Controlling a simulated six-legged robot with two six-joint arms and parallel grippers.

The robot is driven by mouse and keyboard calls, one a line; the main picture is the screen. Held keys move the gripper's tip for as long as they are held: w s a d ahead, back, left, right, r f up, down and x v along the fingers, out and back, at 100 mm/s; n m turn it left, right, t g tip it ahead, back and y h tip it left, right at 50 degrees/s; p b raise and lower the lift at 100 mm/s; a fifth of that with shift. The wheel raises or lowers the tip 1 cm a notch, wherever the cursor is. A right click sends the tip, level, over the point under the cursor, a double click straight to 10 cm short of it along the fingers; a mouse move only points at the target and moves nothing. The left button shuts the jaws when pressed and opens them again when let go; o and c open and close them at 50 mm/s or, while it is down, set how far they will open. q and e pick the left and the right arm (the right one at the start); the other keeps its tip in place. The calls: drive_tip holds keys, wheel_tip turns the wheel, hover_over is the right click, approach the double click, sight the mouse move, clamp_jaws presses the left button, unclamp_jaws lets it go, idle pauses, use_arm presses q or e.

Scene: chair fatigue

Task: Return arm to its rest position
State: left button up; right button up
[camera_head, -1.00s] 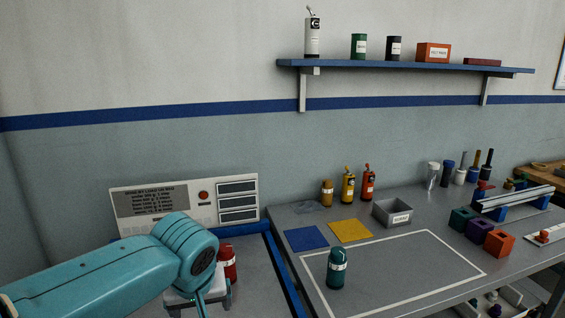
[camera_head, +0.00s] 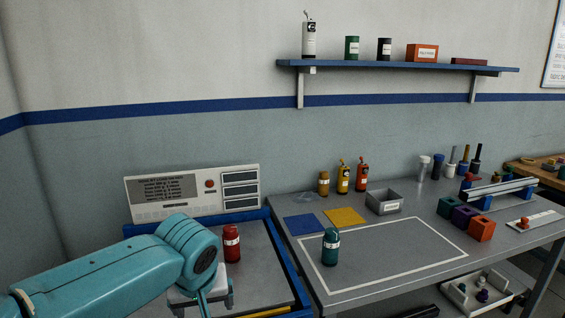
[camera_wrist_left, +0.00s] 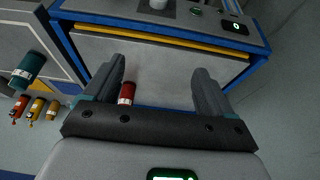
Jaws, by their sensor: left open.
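My left arm comes in from the lower left of the head view. Its gripper (camera_head: 202,299) is partly hidden behind the wrist there. In the left wrist view my left gripper (camera_wrist_left: 160,85) is open, with its two dark fingers apart and nothing held between them. A red canister (camera_head: 231,243) stands on the grey surface just right of my wrist in the head view. In the wrist view the red canister (camera_wrist_left: 127,93) shows beside the left finger, apart from any grip. My right gripper is in neither view.
A teal canister (camera_head: 331,246) stands inside the white outline on the grey bench. Blue (camera_head: 305,224) and yellow (camera_head: 345,216) squares and a grey bin (camera_head: 384,202) lie behind it. A panel with screens (camera_head: 192,194) stands behind my arm. A blue shelf (camera_head: 400,66) hangs above.

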use_arm(q)
drive_tip(key=s+d+f+m+g+h+p, duration=0.1)
drive_tip(key=s+d+f+g+h+p, duration=0.15)
drive_tip(key=f, duration=0.85)
drive_tip(key=s+d+f+m+g+h+p, duration=0.1)
drive_tip(key=s+f, duration=0.2)
drive_tip(key=f, duration=0.8)
drive_tip(key=s+f+p, duration=0.1)
drive_tip(key=s+f, duration=0.4)
drive_tip(key=s, duration=0.4)
drive_tip(key=s+f+n+h+p, duration=0.1)
drive_tip(key=s+f+p, duration=0.1)
drive_tip(key=s+f, duration=0.3)
drive_tip(key=s+a, duration=0.1)
drive_tip(key=s, duration=0.2)
drive_tip(key=shift+s+f, duration=0.35)
drive_tip(key=shift+s, duration=0.05)
drive_tip(key=shift+h, duration=0.25)
